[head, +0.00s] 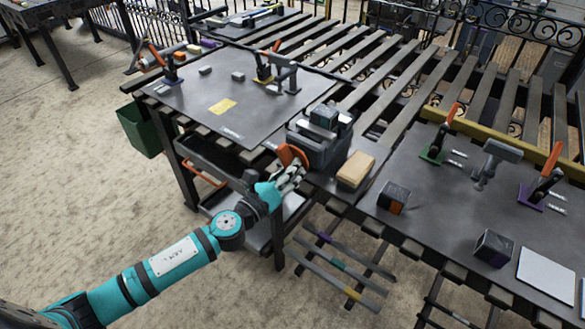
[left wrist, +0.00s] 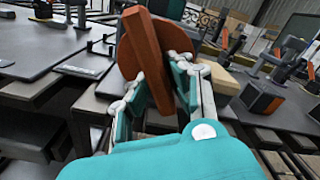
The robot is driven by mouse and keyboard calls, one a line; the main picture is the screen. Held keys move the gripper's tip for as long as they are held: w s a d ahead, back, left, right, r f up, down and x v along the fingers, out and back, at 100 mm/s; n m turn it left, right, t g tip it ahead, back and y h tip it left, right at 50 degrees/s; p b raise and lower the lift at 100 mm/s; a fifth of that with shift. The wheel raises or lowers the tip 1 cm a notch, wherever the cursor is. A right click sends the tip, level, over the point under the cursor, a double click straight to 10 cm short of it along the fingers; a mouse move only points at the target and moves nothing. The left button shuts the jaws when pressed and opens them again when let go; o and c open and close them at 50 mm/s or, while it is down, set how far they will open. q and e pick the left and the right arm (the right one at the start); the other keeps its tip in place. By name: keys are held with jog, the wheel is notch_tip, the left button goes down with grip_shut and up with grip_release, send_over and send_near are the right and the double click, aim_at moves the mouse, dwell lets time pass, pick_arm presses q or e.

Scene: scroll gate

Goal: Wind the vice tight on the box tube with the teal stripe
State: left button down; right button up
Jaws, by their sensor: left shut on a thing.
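The dark grey vice (head: 331,153) stands at the table edge in the middle of the head view. A dark block with a teal tint (head: 323,116) sits at its pale jaws; I cannot tell whether the jaws touch it. The vice's orange-brown handle (head: 292,154) faces my left arm. My left gripper (head: 291,174) is shut on this handle; in the left wrist view, the handle (left wrist: 147,48) stands between the fingers, with a round orange-brown part behind. A dark bar with a teal band (head: 337,265) shows low beside the table. My right gripper is not in view.
A tan block (head: 356,169) lies right of the vice. Dark blocks (head: 393,197) and toggle clamps (head: 440,138) stand on the right table. Bars with purple and yellow bands (head: 353,294) lie low in front. A green bin (head: 139,130) hangs at left.

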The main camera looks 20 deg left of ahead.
pick_arm(q)
jog(key=shift+s+f+m, duration=0.1)
jog(key=shift+f+m, duration=0.3)
jog(key=shift+m, duration=0.6)
jog(key=c, duration=1.5)
grip_release()
jog(key=shift+c, duration=0.2)
jog(key=o, duration=0.3)
jog(key=shift+a+r, duration=0.15)
jog(key=shift+r, duration=0.05)
jog(key=v, duration=1.2)
